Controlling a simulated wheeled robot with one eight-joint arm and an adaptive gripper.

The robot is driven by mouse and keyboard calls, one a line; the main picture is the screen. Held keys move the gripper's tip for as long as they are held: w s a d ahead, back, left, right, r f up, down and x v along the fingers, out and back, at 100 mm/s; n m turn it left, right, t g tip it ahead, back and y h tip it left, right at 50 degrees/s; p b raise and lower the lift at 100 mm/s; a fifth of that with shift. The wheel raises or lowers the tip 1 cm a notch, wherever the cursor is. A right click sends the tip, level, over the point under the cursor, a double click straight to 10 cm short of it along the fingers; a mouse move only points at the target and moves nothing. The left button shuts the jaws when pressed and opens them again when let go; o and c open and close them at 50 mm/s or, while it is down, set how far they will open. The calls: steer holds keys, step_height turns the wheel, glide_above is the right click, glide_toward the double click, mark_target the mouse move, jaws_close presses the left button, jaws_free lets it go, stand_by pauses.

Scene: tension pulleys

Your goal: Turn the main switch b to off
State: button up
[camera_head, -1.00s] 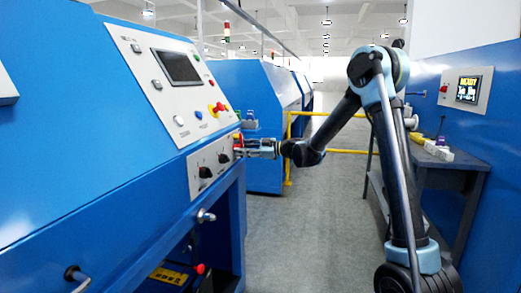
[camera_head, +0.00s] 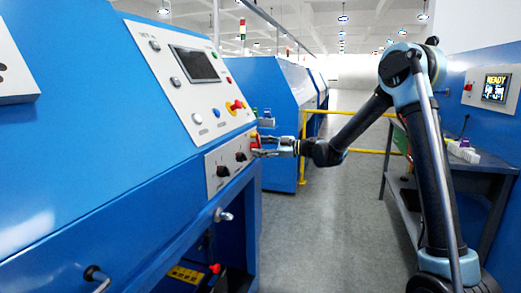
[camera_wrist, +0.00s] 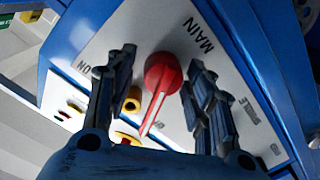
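The red main switch (camera_wrist: 162,75) sits on a pale panel (camera_wrist: 205,35) labelled MAIN in the wrist view. Its white-marked handle points down and slightly left in the picture. ON is printed to its left; I cannot read an OFF mark. My gripper (camera_wrist: 160,68) is open, one finger on each side of the red knob. Whether either finger touches it I cannot tell. In the head view my gripper (camera_head: 263,146) is at the right end of the lower panel (camera_head: 214,176), by the red switch (camera_head: 254,139), which it partly hides.
A yellow rail (camera_head: 304,150) stands behind the gripper. A grey bench (camera_head: 480,163) is at right. Grey floor lies between.

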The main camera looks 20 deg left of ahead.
steer(key=shift+s, duration=0.15)
steer(key=w+d, duration=0.1)
steer(key=d, duration=1)
steer(key=shift+w+d+r, duration=0.25)
steer(key=shift+d+r, duration=0.05)
steer(key=shift+d, duration=0.1)
